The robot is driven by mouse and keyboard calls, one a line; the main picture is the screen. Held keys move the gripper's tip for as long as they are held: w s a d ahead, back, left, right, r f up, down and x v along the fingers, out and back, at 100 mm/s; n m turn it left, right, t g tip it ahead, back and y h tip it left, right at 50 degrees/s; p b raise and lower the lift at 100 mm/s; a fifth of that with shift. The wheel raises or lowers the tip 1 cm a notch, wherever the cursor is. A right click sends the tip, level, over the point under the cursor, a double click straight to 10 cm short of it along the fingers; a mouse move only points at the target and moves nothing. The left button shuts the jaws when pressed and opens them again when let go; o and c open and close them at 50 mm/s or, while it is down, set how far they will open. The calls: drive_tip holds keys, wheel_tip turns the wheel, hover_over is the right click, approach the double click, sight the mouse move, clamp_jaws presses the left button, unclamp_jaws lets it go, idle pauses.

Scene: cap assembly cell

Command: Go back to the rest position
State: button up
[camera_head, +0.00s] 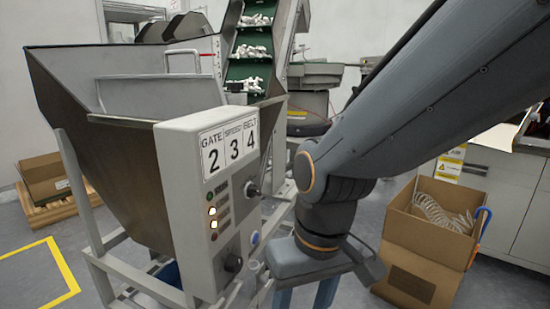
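My gripper (303,296) hangs at the bottom middle of the head view, pointing down, at the end of my arm (420,105). My arm reaches in from the upper right. The two blue-grey fingers stand apart with a gap between them. Their tips are cut off by the lower picture edge, and I see nothing held in the part that shows. The gripper appears just right of the grey control box (212,190); the exact distance between them is hard to tell.
A metal hopper (120,175) on a frame stands left, with a green conveyor (250,70) carrying white parts behind. An open cardboard box (405,235) with clear tubing sits on the floor at right. Another box (48,180) is far left. Yellow-taped floor (30,285) is clear.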

drive_tip(key=s+d+r+m+h+p, duration=0.1)
drive_tip(key=d+r+m+p, duration=0.3)
drive_tip(key=d+r+p, duration=1.1)
wheel_tip(320, 180, up, 4)
drive_tip(key=s+p, duration=0.1)
drive_tip(key=p, duration=0.8)
drive_tip(key=shift+d, duration=0.1)
